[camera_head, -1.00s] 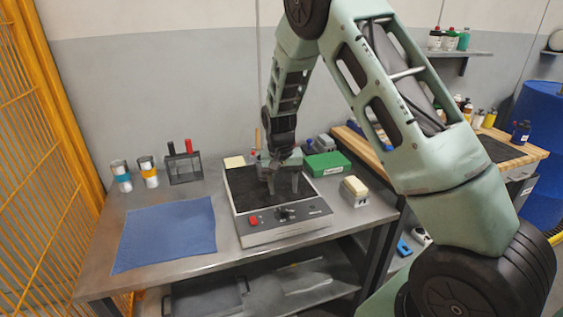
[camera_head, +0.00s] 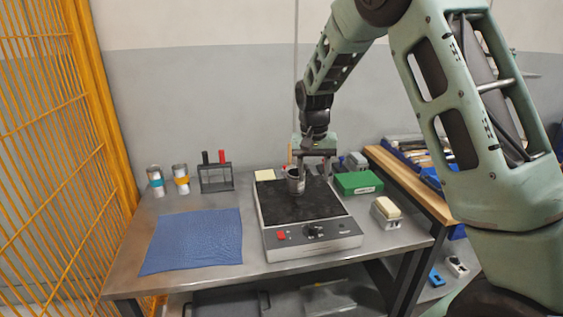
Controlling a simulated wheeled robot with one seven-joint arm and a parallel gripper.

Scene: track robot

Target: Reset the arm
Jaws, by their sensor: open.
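My arm reaches in from the right over a metal workbench. My gripper (camera_head: 312,178) is open above the black top of a hot-plate-like device (camera_head: 312,237). A small dark grey cup or can (camera_head: 296,182) stands on the black top, by the left finger. I cannot tell whether the finger touches it. The fingers partly cover the back of the device.
A yellow mesh fence (camera_head: 60,150) stands at left.

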